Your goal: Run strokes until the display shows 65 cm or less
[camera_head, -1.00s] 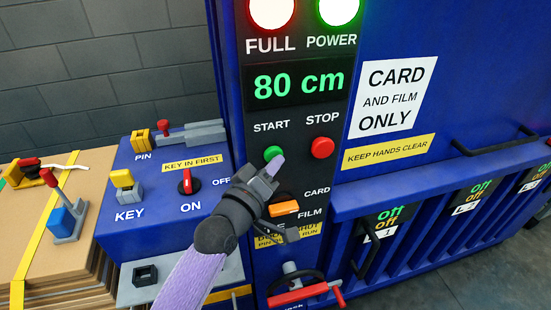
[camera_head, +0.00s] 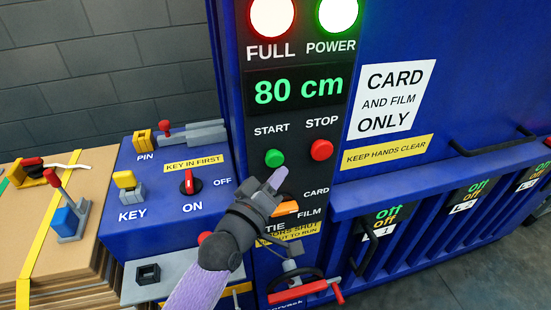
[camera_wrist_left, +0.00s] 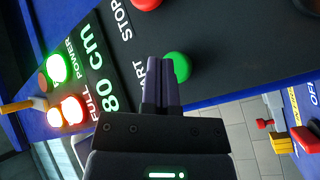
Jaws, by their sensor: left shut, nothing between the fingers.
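The display (camera_head: 299,87) on the blue baler's black panel reads 80 cm in green. Below it are the green START button (camera_head: 274,158) and the red STOP button (camera_head: 321,150). My left gripper (camera_head: 277,180) is shut and empty, its fingertips just below the START button and apart from it in the head view. In the left wrist view the fingers (camera_wrist_left: 161,85) lie beside the green button (camera_wrist_left: 178,66). The FULL lamp (camera_head: 272,14) glows whitish red and the POWER lamp (camera_head: 338,12) glows green. My right gripper does not show.
The red switch (camera_head: 188,182) points up between ON and OFF lettering, near the yellow key (camera_head: 128,182). An orange selector (camera_head: 286,208) is partly behind my gripper. A red-handled wheel (camera_head: 297,287) sits below. Flattened cardboard (camera_head: 95,215) is stacked at left.

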